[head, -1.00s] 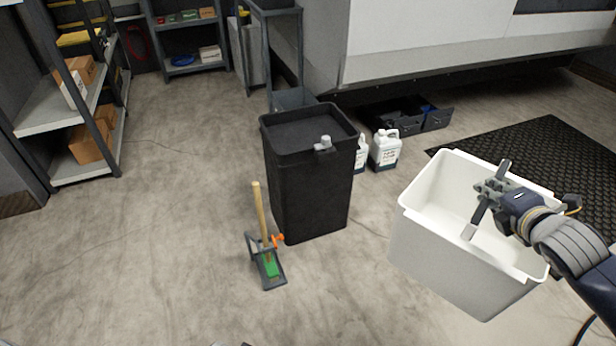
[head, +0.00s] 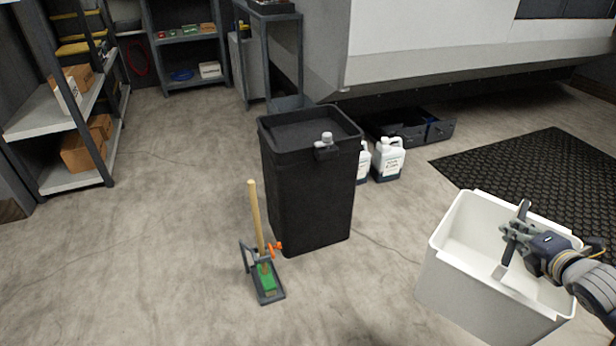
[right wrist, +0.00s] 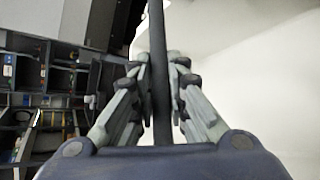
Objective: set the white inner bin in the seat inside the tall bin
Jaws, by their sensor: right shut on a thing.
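The white inner bin (head: 490,300) hangs at the lower right of the head view, open side up and slightly tilted. My right gripper (head: 512,232) is shut on the dark bar handle across its top. The right wrist view shows both fingers (right wrist: 160,90) closed about this dark bar, with the bin's white wall beside it. The tall bin (head: 310,195) is black and stands upright on the floor at the middle, left of the white bin and apart from it. Its top looks dark and recessed; the seat inside cannot be made out. My left gripper is not in view.
A green and grey stand with a wooden handle (head: 256,220) is on the floor just left of the tall bin. White jugs (head: 388,160) and dark drawers (head: 410,132) are behind it. A black mat (head: 530,175) lies at right. Floor at front left is clear.

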